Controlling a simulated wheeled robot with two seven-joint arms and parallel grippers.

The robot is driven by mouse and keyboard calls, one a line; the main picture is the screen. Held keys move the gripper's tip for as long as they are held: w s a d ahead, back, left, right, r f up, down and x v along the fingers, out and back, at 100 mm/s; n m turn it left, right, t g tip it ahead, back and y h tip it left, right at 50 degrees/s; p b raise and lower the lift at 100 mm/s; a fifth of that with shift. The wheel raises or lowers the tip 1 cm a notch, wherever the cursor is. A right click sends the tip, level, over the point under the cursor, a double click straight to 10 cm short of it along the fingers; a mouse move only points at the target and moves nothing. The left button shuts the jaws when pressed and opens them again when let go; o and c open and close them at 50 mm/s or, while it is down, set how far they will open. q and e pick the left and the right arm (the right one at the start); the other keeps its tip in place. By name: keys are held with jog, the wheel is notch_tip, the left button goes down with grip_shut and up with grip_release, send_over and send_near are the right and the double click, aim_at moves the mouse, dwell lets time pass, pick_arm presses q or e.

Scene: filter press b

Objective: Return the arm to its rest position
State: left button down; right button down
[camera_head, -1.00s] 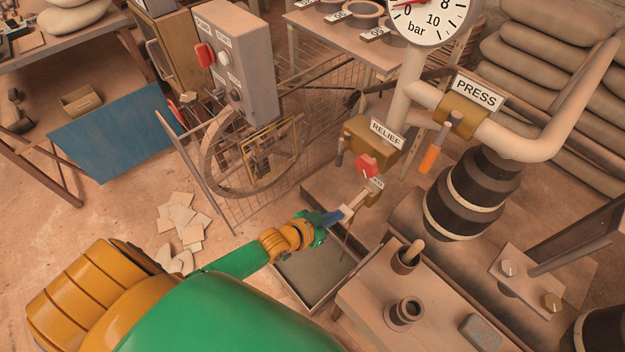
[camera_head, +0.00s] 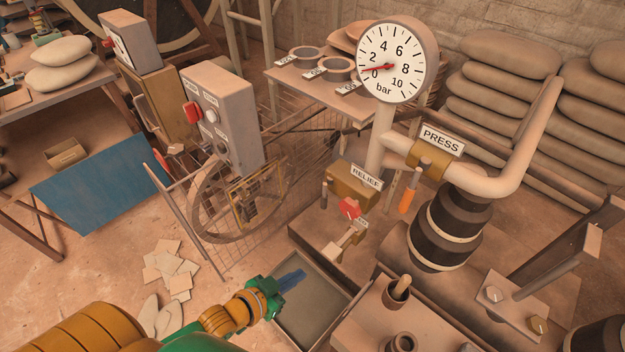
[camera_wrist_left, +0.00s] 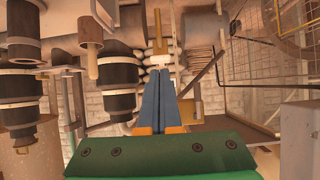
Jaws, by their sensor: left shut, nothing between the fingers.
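My left gripper (camera_head: 291,280) has blue fingers and a green and orange wrist. The gripper is apart from the tap's pale outlet (camera_head: 343,243). My right gripper is not in view.
The relief valve (camera_head: 352,186) and press valve (camera_head: 428,166) sit beyond the tray, under a gauge (camera_head: 397,60) reading near zero. Pale scraps (camera_head: 168,270) lie on the floor.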

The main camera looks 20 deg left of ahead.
pick_arm(q)
jog(key=s+a+f+n+g+y+p, duration=0.1)
jog(key=s+a+f+g+y, duration=0.15)
jog(key=s+f, duration=0.35)
jog(key=s+a+f+n+g+y+p, duration=0.1)
jog(key=s+a+f+g, duration=0.15)
jog(key=s+f, duration=0.45)
jog(key=s+d+f+g+p, duration=0.1)
jog(key=s+f+g, duration=0.4)
jog(key=s, duration=0.6)
notch_tip(320, 180, down, 2)
jog(key=shift+s+d+f, duration=0.1)
jog(key=shift+s+d, duration=0.05)
jog(key=shift+d, duration=0.7)
jog(key=shift+y, duration=0.25)
